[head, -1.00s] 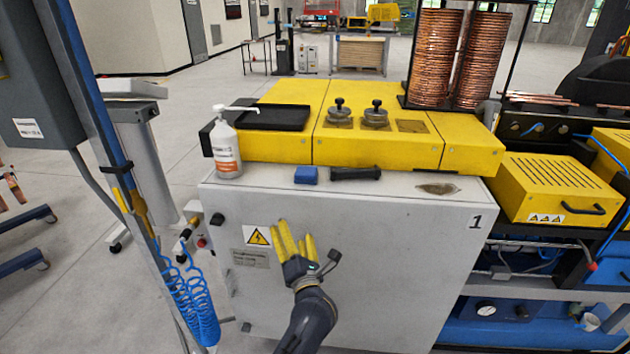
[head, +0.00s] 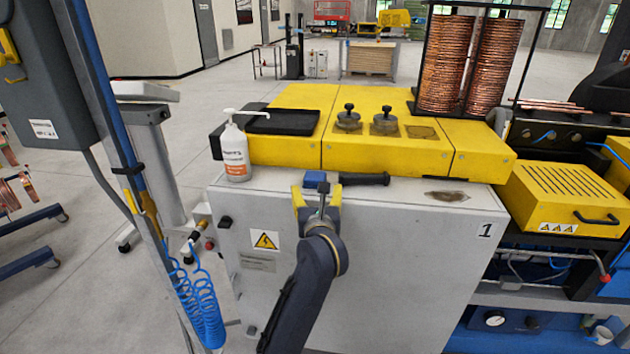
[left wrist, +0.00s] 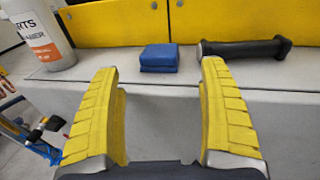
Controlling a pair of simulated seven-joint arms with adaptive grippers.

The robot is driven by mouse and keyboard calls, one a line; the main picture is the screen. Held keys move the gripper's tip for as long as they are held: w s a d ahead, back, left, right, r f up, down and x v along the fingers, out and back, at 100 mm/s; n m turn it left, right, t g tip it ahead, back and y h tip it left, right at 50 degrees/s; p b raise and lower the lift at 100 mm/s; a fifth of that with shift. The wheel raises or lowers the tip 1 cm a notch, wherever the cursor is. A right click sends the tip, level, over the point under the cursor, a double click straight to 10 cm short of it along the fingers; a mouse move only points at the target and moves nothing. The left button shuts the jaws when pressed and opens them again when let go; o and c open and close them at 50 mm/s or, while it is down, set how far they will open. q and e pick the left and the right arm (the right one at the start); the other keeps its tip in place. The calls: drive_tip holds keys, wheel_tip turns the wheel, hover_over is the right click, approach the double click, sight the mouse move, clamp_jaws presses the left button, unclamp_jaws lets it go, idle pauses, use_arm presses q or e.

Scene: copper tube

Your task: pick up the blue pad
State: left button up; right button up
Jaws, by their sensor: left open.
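The blue pad (head: 315,179) is a small blue block on the ledge of the grey cabinet, in front of the yellow housing. In the left wrist view the pad (left wrist: 159,58) lies ahead of the fingers, between their lines and apart from both. My left gripper (head: 316,190) is open and empty at the front edge of the ledge, just before the pad. In the left wrist view its yellow fingers (left wrist: 160,85) stand wide apart. In the head view the gripper hides the pad's lower part. My right gripper is not in view.
A black handle-shaped object (head: 365,180) lies close to the right of the pad. A white pump bottle (head: 235,152) stands to the left. The yellow housing (head: 295,150) rises behind the ledge. The ledge (head: 410,190) is clear farther right, except for a dark stain.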

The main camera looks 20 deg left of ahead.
sight(315, 181)
use_arm(q)
drive_tip(key=shift+x, duration=4.85)
drive_tip(key=shift+r, duration=0.1)
drive_tip(key=c, duration=1)
